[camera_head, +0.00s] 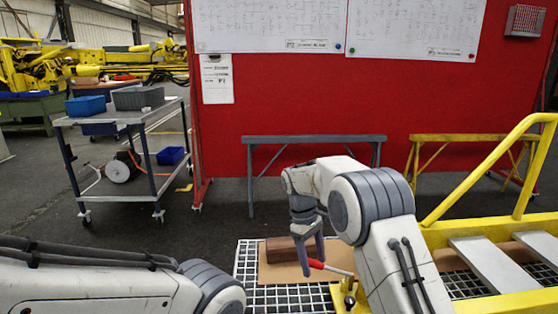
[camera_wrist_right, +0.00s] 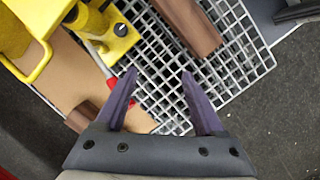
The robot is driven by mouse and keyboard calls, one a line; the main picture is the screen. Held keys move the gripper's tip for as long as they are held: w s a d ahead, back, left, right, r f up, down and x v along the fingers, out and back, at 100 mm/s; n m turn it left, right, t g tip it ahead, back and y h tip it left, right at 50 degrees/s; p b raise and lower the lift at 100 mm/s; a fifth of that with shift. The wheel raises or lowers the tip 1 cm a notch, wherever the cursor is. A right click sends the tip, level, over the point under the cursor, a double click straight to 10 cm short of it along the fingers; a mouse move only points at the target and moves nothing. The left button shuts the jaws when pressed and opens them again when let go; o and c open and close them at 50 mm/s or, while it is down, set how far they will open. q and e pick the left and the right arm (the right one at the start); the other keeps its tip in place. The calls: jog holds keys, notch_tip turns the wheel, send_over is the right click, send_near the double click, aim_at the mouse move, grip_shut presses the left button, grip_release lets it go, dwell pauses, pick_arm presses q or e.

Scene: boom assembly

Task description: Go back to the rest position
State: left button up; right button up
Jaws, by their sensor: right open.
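My right gripper (camera_head: 308,252) hangs fingers-down over a white metal grating in the head view. In the right wrist view its two purple-grey fingers (camera_wrist_right: 158,76) are spread apart with nothing between them. A red-handled tool (camera_head: 330,267) lies close to the fingers; in the wrist view its red part (camera_wrist_right: 113,84) is beside the left finger. A brown block (camera_head: 281,250) sits behind the gripper on a brown sheet (camera_head: 278,272). My left arm enters at the lower left, and its gripper is outside the picture.
The white grating (camera_head: 243,262) carries a yellow part (camera_head: 347,296) near my right arm. A yellow boom frame (camera_head: 470,233) with a raised rail stands at the right. A cart (camera_head: 120,117) with blue and grey bins is at the left. Open dark floor lies between cart and grating.

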jog(key=s+a+r+t+y, duration=0.1)
jog(key=s+a+r, duration=0.2)
jog(key=s, duration=0.5)
jog(key=s+a+r+m+y, duration=0.1)
jog(key=s+a+r, duration=0.1)
jog(key=s, duration=0.6)
jog(key=s+a+r+t, duration=0.1)
jog(key=s+a+r, duration=0.2)
jog(key=s, duration=0.5)
jog(key=s+d+f+y, duration=0.1)
jog(key=s, duration=0.4)
jog(key=s+d+f, duration=0.2)
jog(key=s, duration=0.4)
notch_tip(320, 180, up, 12)
jog(key=p, duration=1.2)
jog(key=shift+w+a+r+m, duration=0.15)
jog(key=shift+r+m, duration=0.05)
jog(key=shift+m, duration=0.2)
